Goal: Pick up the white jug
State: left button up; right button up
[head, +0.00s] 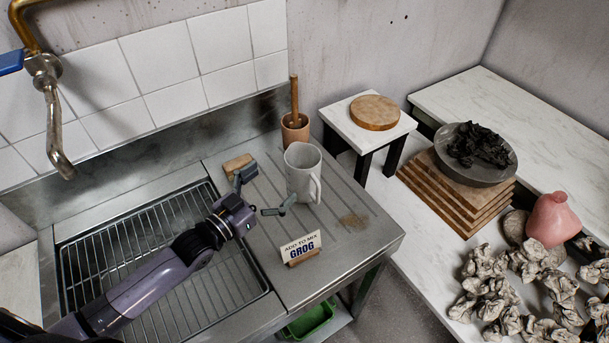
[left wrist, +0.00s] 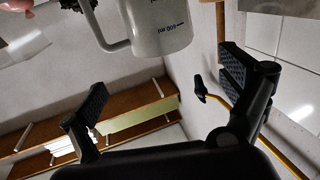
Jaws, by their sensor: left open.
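The white jug (head: 302,168) stands upright on the ribbed steel drainboard, its handle toward the lower right. My left gripper (head: 264,191) is open just left of the jug, its two fingers spread and pointing toward it. Nothing is between the fingers. In the left wrist view, the jug (left wrist: 163,28) shows at the top with dark printed marks and its handle to the left. It lies beyond the open fingertips of the left gripper (left wrist: 165,88). My right gripper is in neither view.
A "GROG" sign (head: 301,248) stands in front of the jug. A brown pot with a wooden stick (head: 295,128) is close behind it, and a wooden block (head: 237,163) lies behind my gripper. The sink grate (head: 150,290) is at left.

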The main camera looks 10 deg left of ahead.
aim_at(291, 166)
pick_arm(q)
jog(key=x, duration=0.4)
jog(key=shift+w+d+p, duration=0.1)
jog(key=shift+w+p, duration=0.3)
jog(key=shift+w+d, duration=0.3)
jog(key=shift+w, duration=0.35)
jog(key=p+x, duration=0.2)
jog(key=x, duration=0.3)
jog(key=shift+f, duration=0.1)
jog(key=shift+s, duration=0.1)
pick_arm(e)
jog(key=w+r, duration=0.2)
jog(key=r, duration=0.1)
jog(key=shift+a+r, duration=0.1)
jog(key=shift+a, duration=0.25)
pick_arm(q)
jog(key=c, duration=1.7)
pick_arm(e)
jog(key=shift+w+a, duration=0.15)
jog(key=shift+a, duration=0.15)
